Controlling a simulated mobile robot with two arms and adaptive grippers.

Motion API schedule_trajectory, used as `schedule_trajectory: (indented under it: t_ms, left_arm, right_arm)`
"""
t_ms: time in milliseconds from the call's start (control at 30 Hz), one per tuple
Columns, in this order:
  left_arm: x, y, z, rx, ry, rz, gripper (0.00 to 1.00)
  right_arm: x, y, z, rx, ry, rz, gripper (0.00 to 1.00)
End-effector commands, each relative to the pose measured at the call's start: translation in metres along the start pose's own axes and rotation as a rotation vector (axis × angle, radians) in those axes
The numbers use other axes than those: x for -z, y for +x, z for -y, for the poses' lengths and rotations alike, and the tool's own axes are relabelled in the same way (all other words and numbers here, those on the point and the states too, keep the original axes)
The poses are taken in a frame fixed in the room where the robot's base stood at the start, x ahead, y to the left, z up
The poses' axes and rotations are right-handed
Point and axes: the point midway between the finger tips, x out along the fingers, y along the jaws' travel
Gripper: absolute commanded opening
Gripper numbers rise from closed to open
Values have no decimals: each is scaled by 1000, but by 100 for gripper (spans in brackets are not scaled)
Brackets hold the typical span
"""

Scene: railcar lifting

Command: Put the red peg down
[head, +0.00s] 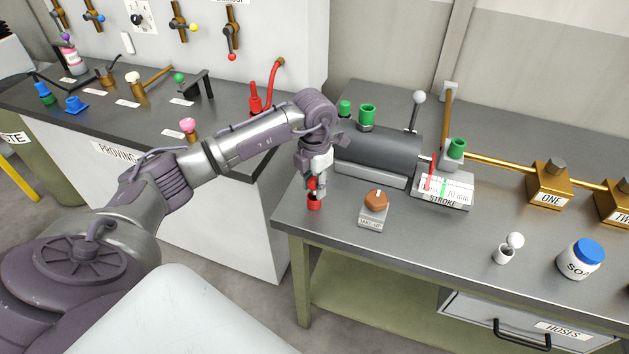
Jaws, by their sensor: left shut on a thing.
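The red peg (315,202) stands roughly upright at the left end of the right-hand workbench, close to its front left corner. My left gripper (315,186) points down over it and is shut on it; the fingers hide its upper part. The peg's lower end is at or just above the bench top (292,214); I cannot tell whether it touches. My right gripper is not in view.
A dark cylinder (380,152) lies behind the gripper. A brown knob (376,199) on a small labelled block stands just right of the peg. A stroke gauge (443,188) sits farther right. The left bench (150,118) holds several small tools.

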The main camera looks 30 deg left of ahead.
Motion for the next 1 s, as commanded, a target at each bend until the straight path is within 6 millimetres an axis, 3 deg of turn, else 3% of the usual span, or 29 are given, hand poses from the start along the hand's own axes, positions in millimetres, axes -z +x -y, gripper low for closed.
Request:
schedule_trajectory:
  t_ms: [400,433,567,833,1000]
  left_arm:
    - [0,8,0,-1,1,1,0]
    - [0,6,0,-1,1,1,39]
    - [0,6,0,0,0,1,59]
    - [0,5,0,0,0,1,59]
    - [-1,-5,0,-1,1,5,59]
  right_arm:
    - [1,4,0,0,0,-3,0]
    - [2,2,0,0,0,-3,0]
    - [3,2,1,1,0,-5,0]
    - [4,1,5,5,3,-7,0]
    - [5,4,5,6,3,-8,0]
